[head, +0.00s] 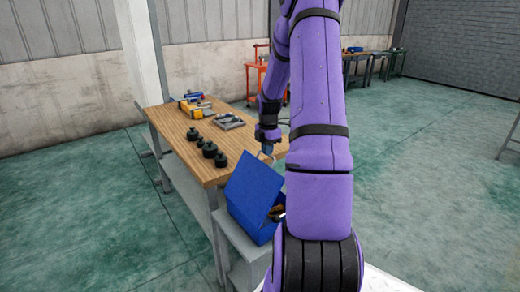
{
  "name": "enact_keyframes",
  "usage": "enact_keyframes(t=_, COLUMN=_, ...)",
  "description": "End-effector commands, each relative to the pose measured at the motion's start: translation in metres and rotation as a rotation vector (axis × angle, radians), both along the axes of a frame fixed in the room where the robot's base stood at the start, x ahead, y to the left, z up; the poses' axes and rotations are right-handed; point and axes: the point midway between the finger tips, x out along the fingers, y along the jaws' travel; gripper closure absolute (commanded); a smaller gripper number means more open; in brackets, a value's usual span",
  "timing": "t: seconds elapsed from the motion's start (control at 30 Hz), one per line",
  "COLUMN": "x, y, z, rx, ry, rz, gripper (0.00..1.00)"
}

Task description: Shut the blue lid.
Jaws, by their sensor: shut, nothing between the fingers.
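The blue lid (253,182) stands raised and tilted on a blue box (243,222). The box is open on its right side, where a bit of brownish content shows. My purple arm hides the right part of the box. My gripper (267,149) is shut and empty, pointing down just beyond the lid's upper edge, close to the table's near right end. Its fingertips are small in this view, and I cannot tell whether they touch the lid.
The box sits on a grey stand (238,244) beside a wooden workbench (186,147). Several black knobs (210,149), a grey tray-like part (229,121) and yellow tools (195,109) lie on the bench. An orange trolley (253,75) stands behind. Green floor (430,150) is clear at right.

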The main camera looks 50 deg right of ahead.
Motion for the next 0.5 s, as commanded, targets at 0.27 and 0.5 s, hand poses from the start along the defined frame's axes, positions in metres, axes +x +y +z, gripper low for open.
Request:
enact_keyframes(t=0.27, x=-0.01, y=-0.033, z=-0.023, rx=0.141, ry=-0.04, rz=-0.005, gripper=1.0)
enact_keyframes(t=0.5, x=-0.019, y=-0.062, z=-0.05, rx=0.284, ry=-0.082, rz=-0.005, gripper=1.0)
